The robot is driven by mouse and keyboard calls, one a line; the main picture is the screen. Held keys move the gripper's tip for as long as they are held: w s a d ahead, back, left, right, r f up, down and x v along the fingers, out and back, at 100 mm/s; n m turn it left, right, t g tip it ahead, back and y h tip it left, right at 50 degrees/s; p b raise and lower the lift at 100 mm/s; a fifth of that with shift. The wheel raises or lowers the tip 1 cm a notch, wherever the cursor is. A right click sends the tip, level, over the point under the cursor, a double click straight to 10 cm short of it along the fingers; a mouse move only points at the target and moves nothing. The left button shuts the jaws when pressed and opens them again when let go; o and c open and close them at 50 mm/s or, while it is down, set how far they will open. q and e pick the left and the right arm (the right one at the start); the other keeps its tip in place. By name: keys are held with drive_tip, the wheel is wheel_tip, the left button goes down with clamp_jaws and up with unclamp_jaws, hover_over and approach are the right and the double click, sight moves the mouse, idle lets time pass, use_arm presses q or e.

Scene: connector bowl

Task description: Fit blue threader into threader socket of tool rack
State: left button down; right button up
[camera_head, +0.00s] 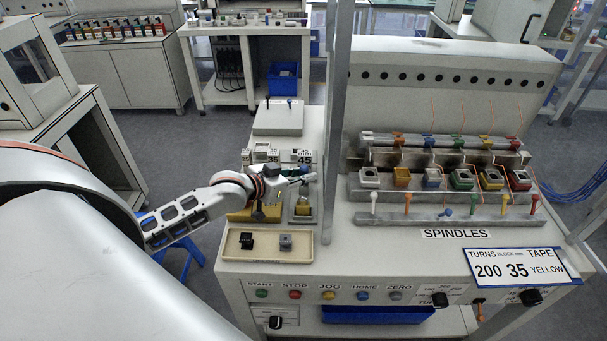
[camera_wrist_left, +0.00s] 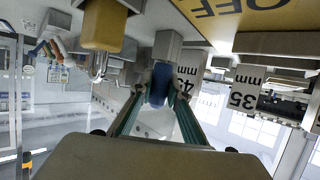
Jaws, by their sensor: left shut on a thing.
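My left gripper (camera_head: 306,172) is over the left part of the bench, by the 45 mm label. In the left wrist view its two teal fingers (camera_wrist_left: 160,100) are shut on a blue rounded piece (camera_wrist_left: 159,84), which looks like the blue threader. A grey block (camera_wrist_left: 168,46) shows just beyond it; I cannot tell whether they touch. In the head view the held piece is too small to make out. I cannot tell for sure which fixture is the tool rack or where its threader socket is. My right gripper is not in view.
A beige tray (camera_head: 268,258) with a black and a grey block lies at the front left. A grey upright post (camera_head: 336,120) stands right of my gripper. The spindle rack with coloured blocks (camera_head: 431,178) and a front rail of coloured pegs (camera_head: 420,217) is farther right.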

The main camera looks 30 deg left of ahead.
use_arm(q)
drive_tip(key=shift+f, duration=0.3)
drive_tip(key=c, duration=1.8)
unclamp_jaws()
drive_tip(key=shift+c, duration=0.2)
drive_tip(key=v, duration=1.2)
drive_tip(key=shift+f, duration=0.1)
